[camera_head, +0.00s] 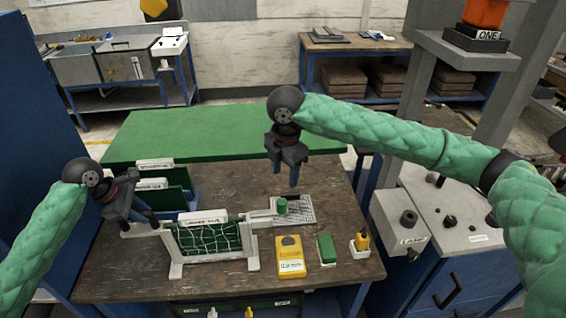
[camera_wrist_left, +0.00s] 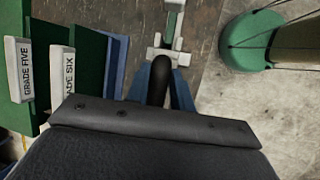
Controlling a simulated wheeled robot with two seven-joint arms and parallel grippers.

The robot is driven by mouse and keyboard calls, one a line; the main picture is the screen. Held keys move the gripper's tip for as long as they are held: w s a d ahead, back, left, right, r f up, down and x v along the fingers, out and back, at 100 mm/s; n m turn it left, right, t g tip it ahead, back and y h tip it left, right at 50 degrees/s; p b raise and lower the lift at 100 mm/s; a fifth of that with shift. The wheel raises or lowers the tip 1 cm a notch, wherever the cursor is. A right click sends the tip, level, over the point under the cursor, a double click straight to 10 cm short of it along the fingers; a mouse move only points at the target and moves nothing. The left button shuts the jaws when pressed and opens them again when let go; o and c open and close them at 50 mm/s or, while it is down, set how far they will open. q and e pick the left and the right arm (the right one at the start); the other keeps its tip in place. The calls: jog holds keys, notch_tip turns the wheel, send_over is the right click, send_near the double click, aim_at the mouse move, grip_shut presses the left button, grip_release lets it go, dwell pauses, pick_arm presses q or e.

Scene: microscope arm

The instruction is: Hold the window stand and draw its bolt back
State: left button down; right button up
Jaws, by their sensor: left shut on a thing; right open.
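The window stand (camera_head: 254,250) is a white frame on feet, upright on the brown table, with a dark green panel crossed by white lines. My left gripper (camera_head: 150,222) is at its left end, shut on a dark handle of the stand. In the left wrist view the dark rounded handle (camera_wrist_left: 160,78) sits between the blue fingers, with the white frame (camera_wrist_left: 168,52) just beyond. My right gripper (camera_head: 293,184) is open and empty, pointing down above a green cylinder (camera_head: 282,206) at the stand's right. I cannot tell whether this cylinder is the bolt's knob.
A light perforated plate (camera_head: 303,212) lies around the green cylinder. A yellow device (camera_head: 290,258), a green block (camera_head: 326,249) and a small yellow-topped item (camera_head: 361,241) stand at front right. Labelled green holders (camera_head: 155,184) stand behind the window stand. A grey machine (camera_head: 440,215) is at right.

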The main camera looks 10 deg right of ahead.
pick_arm(q)
jog(key=c, duration=1.4)
grip_release()
jog(key=shift+s+f, duration=0.15)
jog(key=shift+f, duration=0.35)
jog(key=shift+o, duration=1.4)
jog(key=shift+r, duration=0.1)
jog(key=shift+w, duration=0.2)
jog(key=shift+r, duration=0.15)
